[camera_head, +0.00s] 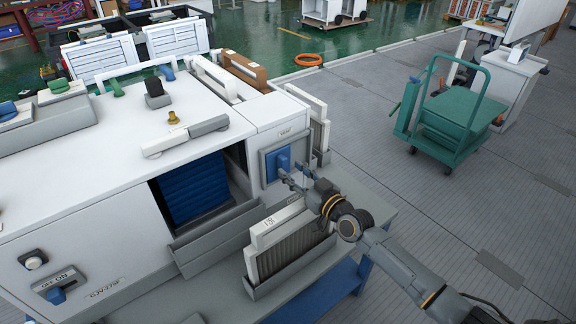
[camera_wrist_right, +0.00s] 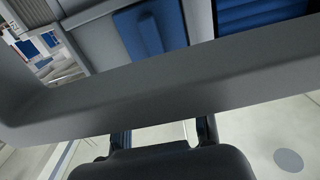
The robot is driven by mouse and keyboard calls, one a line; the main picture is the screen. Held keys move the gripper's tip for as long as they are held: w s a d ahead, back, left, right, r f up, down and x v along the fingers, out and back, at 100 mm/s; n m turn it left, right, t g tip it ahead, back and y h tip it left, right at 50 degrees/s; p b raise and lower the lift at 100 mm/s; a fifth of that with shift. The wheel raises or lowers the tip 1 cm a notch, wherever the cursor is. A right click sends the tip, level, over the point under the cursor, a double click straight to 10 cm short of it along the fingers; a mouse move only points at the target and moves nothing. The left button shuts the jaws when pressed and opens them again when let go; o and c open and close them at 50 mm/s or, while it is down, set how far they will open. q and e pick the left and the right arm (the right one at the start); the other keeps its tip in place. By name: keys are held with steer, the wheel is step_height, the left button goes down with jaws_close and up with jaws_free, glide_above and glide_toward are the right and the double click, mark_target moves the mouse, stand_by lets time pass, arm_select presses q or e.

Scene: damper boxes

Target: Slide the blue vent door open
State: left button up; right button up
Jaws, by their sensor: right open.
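The blue vent door (camera_head: 279,163) is a small blue panel with a raised blue handle, set in a grey frame on the end face of the white machine. It also shows at the top of the right wrist view (camera_wrist_right: 150,32). My right gripper (camera_head: 294,175) is open, with its fingers close to the door's right side in the head view. I cannot tell whether they touch it. In the right wrist view the fingers (camera_wrist_right: 163,135) are apart, and a grey bar crosses in front of them, hiding the tips. My left gripper is not in view.
A slatted filter in a grey holder (camera_head: 290,262) stands just below my right gripper. A blue slatted block (camera_head: 192,188) sits in the machine's opening, left of the door.

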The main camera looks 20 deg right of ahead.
mark_target(281, 166)
steer(key=shift+x, duration=1.5)
steer(key=shift+c, duration=0.4)
jaws_close()
